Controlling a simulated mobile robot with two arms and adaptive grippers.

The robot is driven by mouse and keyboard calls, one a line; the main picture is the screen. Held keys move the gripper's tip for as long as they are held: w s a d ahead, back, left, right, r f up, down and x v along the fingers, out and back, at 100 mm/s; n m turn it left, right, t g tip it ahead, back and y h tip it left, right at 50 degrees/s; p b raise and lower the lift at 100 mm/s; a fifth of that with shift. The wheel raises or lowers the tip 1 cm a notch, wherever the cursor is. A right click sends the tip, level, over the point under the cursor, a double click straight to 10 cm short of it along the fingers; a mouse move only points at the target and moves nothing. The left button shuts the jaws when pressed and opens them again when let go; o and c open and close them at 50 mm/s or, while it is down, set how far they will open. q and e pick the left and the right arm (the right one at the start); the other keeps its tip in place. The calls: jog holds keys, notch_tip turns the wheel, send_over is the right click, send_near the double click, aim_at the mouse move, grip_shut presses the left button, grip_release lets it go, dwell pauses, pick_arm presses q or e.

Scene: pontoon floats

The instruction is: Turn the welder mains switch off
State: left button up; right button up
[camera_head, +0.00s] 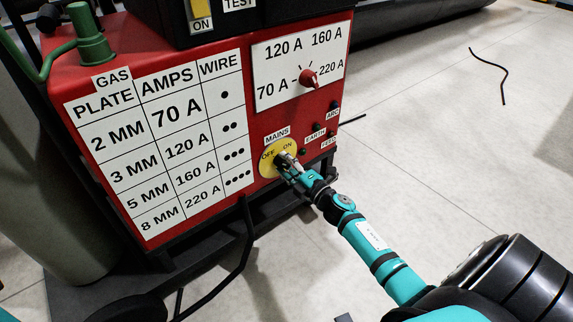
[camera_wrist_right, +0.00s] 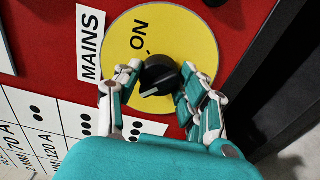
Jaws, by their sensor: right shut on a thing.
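The mains switch is a black knob (camera_wrist_right: 160,74) on a yellow disc (camera_head: 268,166) low on the red welder's front. My right gripper (camera_head: 286,161) reaches it from the lower right. In the right wrist view its two fingers (camera_wrist_right: 159,78) are closed on opposite sides of the knob. A white line on the knob lies toward the lower left in that view, away from the ON label (camera_wrist_right: 139,35). My left gripper is not in view.
The red welder (camera_head: 262,123) carries a plate/amps table (camera_head: 160,140) and a red amps dial (camera_head: 308,78) above the switch. Small ARC, EARTH and FEED (camera_head: 329,141) fittings sit right of it. A dark frame (camera_head: 322,175) runs below. Open floor lies to the right.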

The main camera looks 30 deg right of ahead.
jog(key=o, duration=1.2)
jog(key=shift+c, duration=0.2)
jog(key=s, duration=1.2)
jog(key=shift+d, duration=0.45)
